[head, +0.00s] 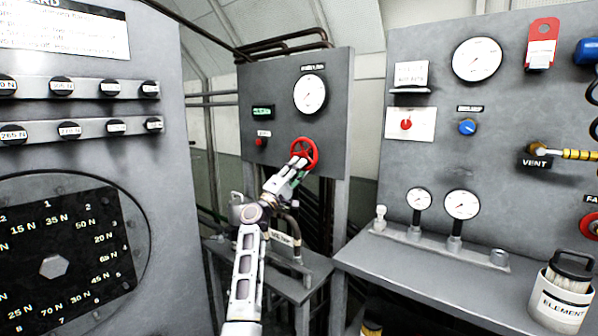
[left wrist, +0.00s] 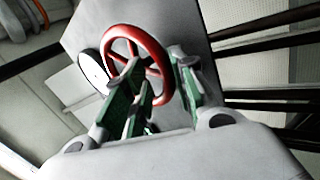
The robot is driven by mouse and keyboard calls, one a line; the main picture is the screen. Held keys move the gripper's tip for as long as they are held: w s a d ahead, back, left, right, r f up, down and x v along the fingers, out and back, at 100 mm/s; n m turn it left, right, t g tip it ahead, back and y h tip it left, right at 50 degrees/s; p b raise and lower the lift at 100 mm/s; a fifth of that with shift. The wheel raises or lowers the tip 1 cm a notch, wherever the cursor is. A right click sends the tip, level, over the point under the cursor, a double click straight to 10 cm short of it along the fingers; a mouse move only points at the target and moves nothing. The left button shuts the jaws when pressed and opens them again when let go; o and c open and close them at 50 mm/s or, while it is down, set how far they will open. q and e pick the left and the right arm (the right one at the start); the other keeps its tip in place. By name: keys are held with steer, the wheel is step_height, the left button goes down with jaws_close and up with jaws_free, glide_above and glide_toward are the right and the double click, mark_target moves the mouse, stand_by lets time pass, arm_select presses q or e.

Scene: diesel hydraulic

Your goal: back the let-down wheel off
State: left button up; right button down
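The let-down wheel is a red spoked handwheel (head: 311,146) on the grey panel in the middle of the head view. It also shows in the left wrist view (left wrist: 113,33), ahead of the fingers. My left gripper (head: 298,165) is at the wheel's lower left side in the head view. In the left wrist view its green-padded fingers (left wrist: 158,88) stand apart, with part of the wheel between and behind them. Whether they touch the rim cannot be told. The fingers hide the wheel's lower part. My right gripper is in neither view.
A grey bench (head: 440,262) with gauges stands right. A large dial panel (head: 160,210) stands left. A small table (head: 300,285) lies below the arm.

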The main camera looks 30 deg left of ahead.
arm_select(q)
steer(key=o, duration=0.3)
steer(key=shift+s+r, duration=0.15)
steer(key=shift+f, duration=0.2)
steer(key=shift+f, duration=0.1)
steer(key=v, duration=1.1)
steer(key=shift+s, duration=0.35)
steer(key=shift+a+f, duration=0.1)
steer(key=shift+f, duration=0.1)
stand_by(0.3)
